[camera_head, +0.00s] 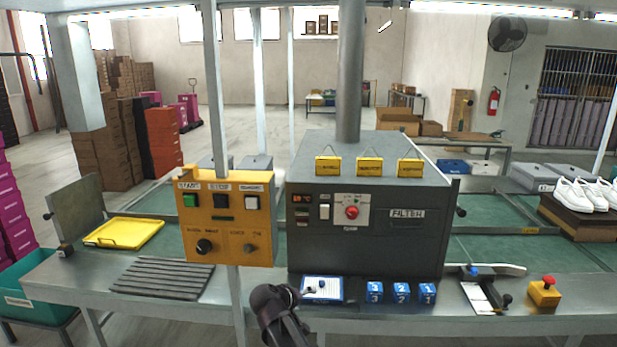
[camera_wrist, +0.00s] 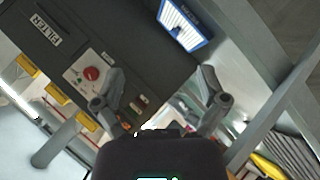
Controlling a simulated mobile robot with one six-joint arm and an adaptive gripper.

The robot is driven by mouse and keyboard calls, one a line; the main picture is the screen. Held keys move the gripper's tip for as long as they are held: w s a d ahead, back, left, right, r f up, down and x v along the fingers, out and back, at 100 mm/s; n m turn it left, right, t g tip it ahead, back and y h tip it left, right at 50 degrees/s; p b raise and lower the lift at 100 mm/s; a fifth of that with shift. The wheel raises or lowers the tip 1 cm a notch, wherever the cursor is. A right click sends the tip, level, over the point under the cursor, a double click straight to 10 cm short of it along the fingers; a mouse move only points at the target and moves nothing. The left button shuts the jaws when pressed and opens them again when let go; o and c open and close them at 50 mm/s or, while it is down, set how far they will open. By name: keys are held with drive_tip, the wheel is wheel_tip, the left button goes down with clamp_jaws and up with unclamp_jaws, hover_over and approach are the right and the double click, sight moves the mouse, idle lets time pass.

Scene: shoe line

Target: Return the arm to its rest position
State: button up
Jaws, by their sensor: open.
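My arm rises at the bottom centre of the head view, in front of the metal bench (camera_head: 400,315). Its dark upper end shows just left of the blue-edged tray (camera_head: 322,290); I cannot make out the fingertips there. In the wrist view my gripper (camera_wrist: 160,88) has its two grey fingers spread wide apart, with nothing between them. Behind the fingers is the dark machine (camera_wrist: 120,40), seen tilted, with its red knob and FILTER label. The same machine (camera_head: 365,250) stands behind my arm in the head view.
A yellow control box (camera_head: 226,250) on a post stands left of my arm. Several blue numbered blocks (camera_head: 401,292) sit on the bench to the right, with a yellow button box (camera_head: 544,292) farther right. A yellow tray (camera_head: 125,233) and ribbed mat (camera_head: 163,278) lie left. White shoes (camera_head: 580,194) rest far right.

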drive_tip(key=s+d+f+m+g+y+p, duration=0.1)
drive_tip(key=s+d+f+m+g+y, duration=0.1)
drive_tip(key=s+d, duration=0.7)
drive_tip(key=s+d+f+m+g+y+p, duration=0.2)
drive_tip(key=s+d+g, duration=0.4)
drive_tip(key=s+d, duration=0.3)
drive_tip(key=shift+s+d+f+m+g+y, duration=0.35)
drive_tip(key=shift+m+y, duration=0.25)
drive_tip(key=shift+y, duration=0.6)
